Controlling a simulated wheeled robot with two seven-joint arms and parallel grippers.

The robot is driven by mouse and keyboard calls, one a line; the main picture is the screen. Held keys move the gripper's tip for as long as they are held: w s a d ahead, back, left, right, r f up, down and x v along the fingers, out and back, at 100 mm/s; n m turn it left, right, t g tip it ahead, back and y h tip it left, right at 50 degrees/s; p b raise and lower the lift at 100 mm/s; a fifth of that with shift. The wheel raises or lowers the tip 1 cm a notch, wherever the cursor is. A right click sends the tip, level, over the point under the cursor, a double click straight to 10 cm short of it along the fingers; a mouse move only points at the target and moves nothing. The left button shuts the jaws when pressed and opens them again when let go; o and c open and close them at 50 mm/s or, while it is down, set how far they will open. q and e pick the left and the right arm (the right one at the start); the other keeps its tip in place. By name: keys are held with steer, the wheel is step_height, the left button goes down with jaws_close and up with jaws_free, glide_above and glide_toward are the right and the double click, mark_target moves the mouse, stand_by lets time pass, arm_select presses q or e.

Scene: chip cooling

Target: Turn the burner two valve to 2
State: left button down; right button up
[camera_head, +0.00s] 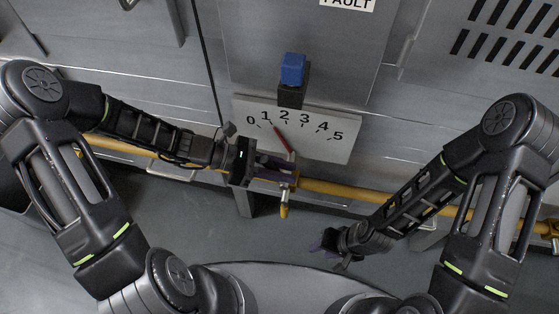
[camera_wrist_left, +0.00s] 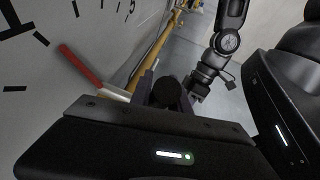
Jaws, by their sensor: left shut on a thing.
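The burner two dial (camera_head: 307,145) is a white plate numbered 0 to 5 with a red needle (camera_head: 282,138). The needle's tip points close to the 1 mark, between 1 and 2; the needle also shows in the left wrist view (camera_wrist_left: 80,66). The valve (camera_head: 284,205) sits on the yellow pipe just below the dial, with a yellow part hanging down. My left gripper (camera_head: 278,173) is shut on the valve, and its fingers hide part of it. My right gripper (camera_head: 328,243) is low, away from the pipe; its jaw opening is unclear.
The yellow gas pipe (camera_head: 345,190) runs along the front of the grey metal cabinets. A blue-topped block (camera_head: 292,70) stands just above the dial. A vented panel (camera_head: 505,38) is at upper right. The floor below the pipe is open.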

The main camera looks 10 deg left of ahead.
mark_target(263, 162)
arm_select(q)
steer(key=shift+d+r+y+p, duration=0.2)
steer(key=shift+d+y+p, duration=0.35)
steer(key=shift+y+p, duration=0.45)
steer(key=shift+d+f+y+p, duration=0.25)
steer(key=shift+y+p, duration=0.05)
steer(key=shift+y, duration=0.3)
steer(key=c, duration=1.3)
jaws_free()
steer(key=shift+o, duration=0.2)
steer(key=v, duration=0.7)
steer(key=shift+s+a+r, duration=0.1)
steer(key=shift+a+r, duration=0.1)
steer(key=shift+a, duration=0.1)
